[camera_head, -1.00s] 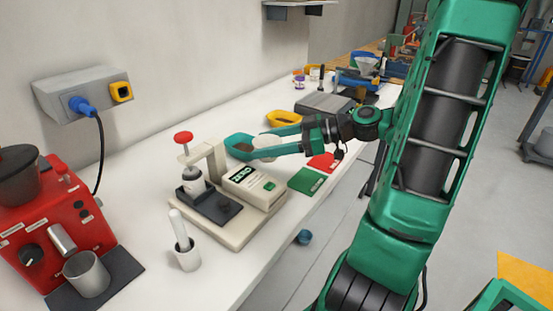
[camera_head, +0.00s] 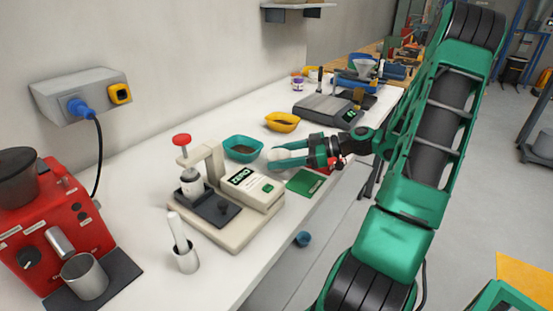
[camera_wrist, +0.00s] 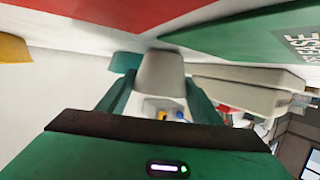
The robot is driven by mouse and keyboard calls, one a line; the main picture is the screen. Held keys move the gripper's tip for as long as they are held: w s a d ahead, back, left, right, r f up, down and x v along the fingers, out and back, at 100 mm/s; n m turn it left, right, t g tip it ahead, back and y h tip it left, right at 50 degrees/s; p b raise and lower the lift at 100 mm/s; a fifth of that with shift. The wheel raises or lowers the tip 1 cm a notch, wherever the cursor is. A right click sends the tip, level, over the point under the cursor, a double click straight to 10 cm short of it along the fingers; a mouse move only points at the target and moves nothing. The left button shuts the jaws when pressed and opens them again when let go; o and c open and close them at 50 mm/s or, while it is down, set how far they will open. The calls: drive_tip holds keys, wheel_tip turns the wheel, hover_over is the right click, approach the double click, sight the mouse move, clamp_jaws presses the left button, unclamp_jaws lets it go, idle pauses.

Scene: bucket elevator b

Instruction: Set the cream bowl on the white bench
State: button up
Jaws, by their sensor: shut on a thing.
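The cream bowl (camera_head: 284,154) is between the fingers of my gripper (camera_head: 280,158), which is shut on it. In the wrist view the bowl (camera_wrist: 161,74) sits between the two green fingers and looks tilted on its side. The white bench (camera_head: 135,205) runs along the wall from near left to far right. The gripper and bowl are over the bench, right of the teal bowl and behind the green card. I cannot tell whether the bowl touches the bench.
A teal bowl (camera_head: 243,149) and a yellow bowl (camera_head: 282,122) stand nearby. A cream press with a red knob (camera_head: 182,139), a green card (camera_head: 305,183), a mortar with pestle (camera_head: 185,257) and a red machine (camera_head: 55,230) are nearer. A dark scale (camera_head: 322,109) stands farther back.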

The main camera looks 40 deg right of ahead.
drive_tip(key=shift+f, duration=0.15)
drive_tip(key=o, duration=1.1)
drive_tip(key=shift+o, duration=0.2)
drive_tip(key=v, duration=1.2)
